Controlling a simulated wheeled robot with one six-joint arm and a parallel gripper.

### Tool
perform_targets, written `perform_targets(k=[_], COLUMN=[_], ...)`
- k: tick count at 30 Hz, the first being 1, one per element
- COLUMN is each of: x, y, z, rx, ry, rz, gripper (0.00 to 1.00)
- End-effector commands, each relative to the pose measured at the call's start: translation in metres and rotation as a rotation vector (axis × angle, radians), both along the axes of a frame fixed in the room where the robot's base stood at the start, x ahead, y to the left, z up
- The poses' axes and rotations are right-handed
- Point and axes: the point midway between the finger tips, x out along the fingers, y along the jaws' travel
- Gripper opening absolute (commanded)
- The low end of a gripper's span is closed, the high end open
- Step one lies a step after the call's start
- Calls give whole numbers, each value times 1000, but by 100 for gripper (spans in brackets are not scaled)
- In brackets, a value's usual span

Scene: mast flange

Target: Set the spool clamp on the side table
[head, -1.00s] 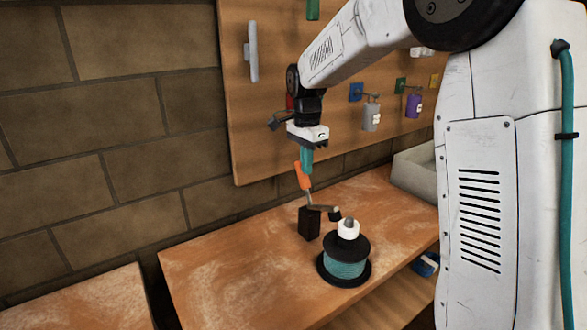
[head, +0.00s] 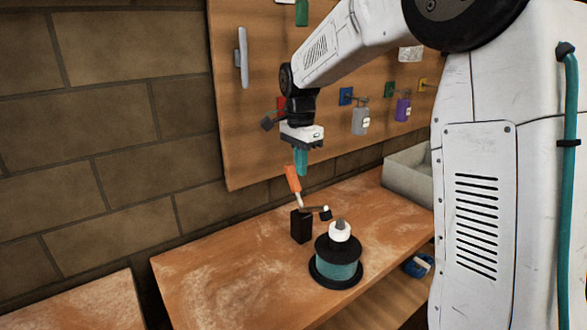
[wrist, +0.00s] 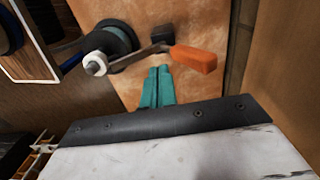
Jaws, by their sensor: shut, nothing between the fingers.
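The spool clamp is a dark block with a metal lever and an orange handle (head: 292,179), standing on the wooden table (head: 215,270). Its handle points up at a tilt, and its arm ends in a dark tip (head: 326,213) close to the white top of the spool (head: 336,258) with teal winding. I cannot tell if the tip touches it. My gripper (head: 301,172) has teal fingers, shut and empty, pointing down close by the handle's upper end. In the wrist view the fingertips (wrist: 158,70) lie just left of the orange handle (wrist: 195,58), apparently apart from it.
A pegboard (head: 245,130) with hanging tags and a grey bar handle stands behind the table. A grey bin (head: 408,178) is at the back right. A blue item (head: 416,266) lies on the lower shelf. Another wooden surface (head: 80,303) is at lower left.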

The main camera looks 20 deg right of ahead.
Motion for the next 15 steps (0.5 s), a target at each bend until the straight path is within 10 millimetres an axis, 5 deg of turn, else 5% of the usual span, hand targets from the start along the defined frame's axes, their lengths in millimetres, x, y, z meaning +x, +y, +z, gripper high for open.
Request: perform_targets(k=[9,15], x=[7,11], y=[6,7], z=[70,95], rx=[0,0], ry=[-3,-1], rz=[7,7], gripper=[0,0])
